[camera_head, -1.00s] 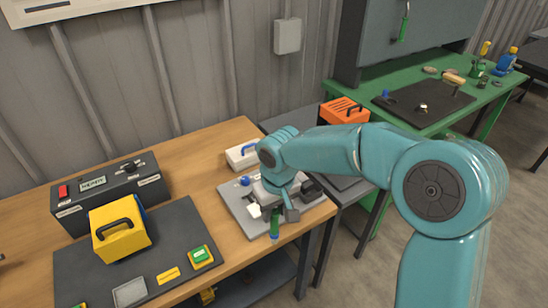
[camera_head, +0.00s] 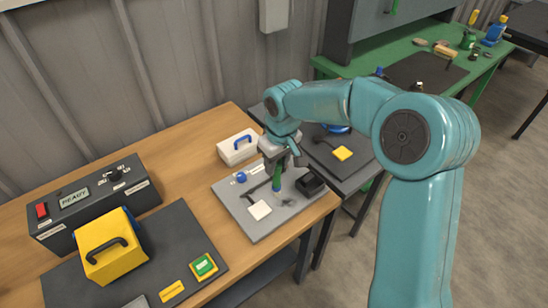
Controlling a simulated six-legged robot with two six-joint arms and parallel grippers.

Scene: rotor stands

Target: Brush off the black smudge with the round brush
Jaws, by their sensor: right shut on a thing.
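A small dark patch (camera_head: 288,202), likely the black smudge, lies on the plate just right of the brush's lower end. I cannot tell whether the brush touches the plate. My left gripper is not in view.
A white case (camera_head: 238,150) stands behind. A yellow box (camera_head: 108,247) and a dark control box (camera_head: 93,200) stand left. Bare wood (camera_head: 185,170) lies between.

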